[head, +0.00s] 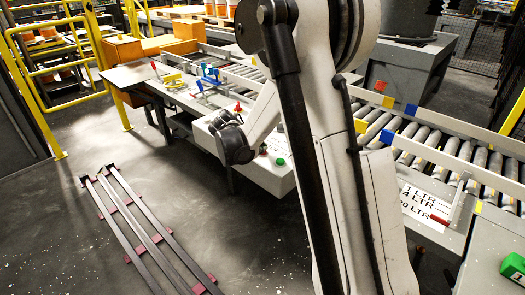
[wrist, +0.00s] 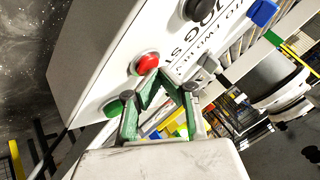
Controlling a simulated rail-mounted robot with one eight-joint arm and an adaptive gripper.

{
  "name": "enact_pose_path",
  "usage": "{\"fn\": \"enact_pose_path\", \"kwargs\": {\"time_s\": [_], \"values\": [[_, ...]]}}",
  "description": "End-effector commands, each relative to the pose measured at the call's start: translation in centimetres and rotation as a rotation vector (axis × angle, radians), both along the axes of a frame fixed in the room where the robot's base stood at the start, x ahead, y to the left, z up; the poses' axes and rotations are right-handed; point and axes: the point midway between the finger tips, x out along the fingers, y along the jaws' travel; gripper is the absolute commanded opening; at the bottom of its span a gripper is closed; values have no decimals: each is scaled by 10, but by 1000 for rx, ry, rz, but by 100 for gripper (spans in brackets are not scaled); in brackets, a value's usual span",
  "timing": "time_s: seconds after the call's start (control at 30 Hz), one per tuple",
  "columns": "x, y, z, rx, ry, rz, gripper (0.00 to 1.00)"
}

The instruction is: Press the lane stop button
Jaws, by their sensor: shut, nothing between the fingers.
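In the wrist view a red push button (wrist: 146,64) in a pale collar sits on the face of a white control box (wrist: 88,62). A green button (wrist: 113,107) is below it and a black knob (wrist: 194,9) is above. Black lettering runs beside the red button, only partly readable. My gripper (wrist: 168,80) is shut and empty, its tips close to the red button; whether they touch it I cannot tell. In the head view the box (head: 262,177) stands at the conveyor's near side with its green button (head: 280,161) showing; my arm hides much of it.
A roller conveyor (head: 433,147) runs behind the box. A bench (head: 140,73) with coloured clamps (head: 210,76) lies to the left. Metal rails (head: 140,225) lie on the floor at lower left. Yellow guard rails (head: 28,88) stand at far left. Open floor lies before the box.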

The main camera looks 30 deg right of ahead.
Motion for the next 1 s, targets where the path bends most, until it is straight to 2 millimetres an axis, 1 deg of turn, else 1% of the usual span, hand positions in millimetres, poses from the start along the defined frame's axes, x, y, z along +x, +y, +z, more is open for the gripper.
{"fn": "enact_pose_path", "kwargs": {"time_s": [0.17,0.53,0.87,1.0], "values": [[0,0,2,0,0,0,0],[0,0,18,0,0,0,0],[0,0,19,0,0,0,0],[0,0,23,0,0,0,0]]}}
